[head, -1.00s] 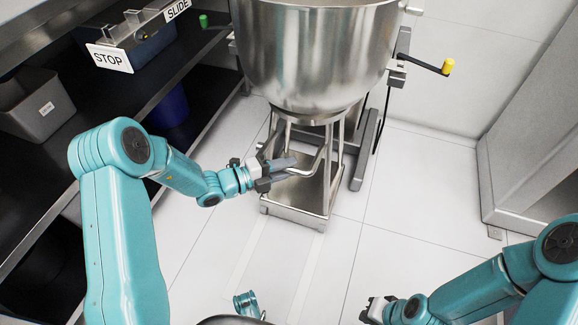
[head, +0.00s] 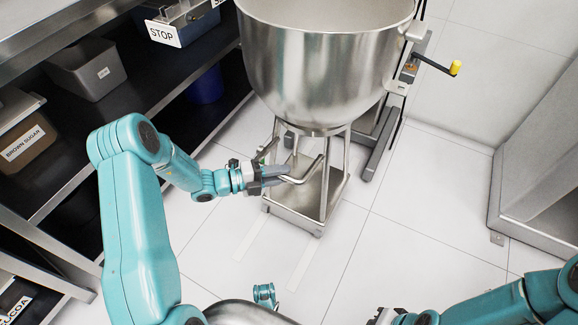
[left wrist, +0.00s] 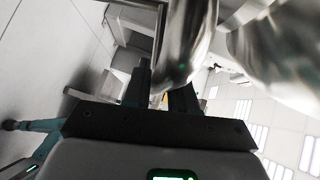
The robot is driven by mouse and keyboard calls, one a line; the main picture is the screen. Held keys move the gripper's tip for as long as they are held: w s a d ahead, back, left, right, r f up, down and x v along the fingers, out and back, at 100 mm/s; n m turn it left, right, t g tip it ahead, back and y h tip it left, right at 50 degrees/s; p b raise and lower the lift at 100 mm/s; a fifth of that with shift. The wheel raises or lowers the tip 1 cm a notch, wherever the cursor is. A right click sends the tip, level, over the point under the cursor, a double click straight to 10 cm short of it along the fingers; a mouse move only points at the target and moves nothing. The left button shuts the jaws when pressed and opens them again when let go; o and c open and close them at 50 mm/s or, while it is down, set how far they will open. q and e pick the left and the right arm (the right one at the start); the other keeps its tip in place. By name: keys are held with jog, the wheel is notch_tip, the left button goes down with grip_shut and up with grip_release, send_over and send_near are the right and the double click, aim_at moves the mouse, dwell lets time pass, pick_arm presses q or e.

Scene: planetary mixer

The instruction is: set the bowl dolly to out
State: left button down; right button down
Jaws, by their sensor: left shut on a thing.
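The bowl dolly (head: 308,216) is a steel frame with a low square base, standing on the floor and carrying the big steel mixer bowl (head: 320,75). A bent bar handle (head: 313,170) sticks out from its frame. My left gripper (head: 277,176) is shut on this handle, at the dolly's near left side. In the left wrist view its dark fingers (left wrist: 163,88) point up the picture, with blurred shiny metal close to them; the grip itself is partly hidden. My right gripper (head: 383,316) is cut off at the bottom edge, and its jaws are unclear.
Pale floor strips (head: 305,264) run from the dolly toward me. The mixer's base leg (head: 381,146) and yellow-knobbed crank (head: 455,68) are behind right. Shelving (head: 50,190) with bins lines the left; a steel cabinet (head: 540,185) stands right. The floor between is clear.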

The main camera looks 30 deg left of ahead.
pick_arm(q)
jog(key=s+p, duration=0.6)
jog(key=s, duration=1.3)
jog(key=shift+s+a, duration=0.3)
jog(key=shift+s, duration=0.1)
jog(key=c, duration=1.1)
grip_release()
jog(key=shift+o, duration=0.3)
jog(key=shift+a, duration=0.1)
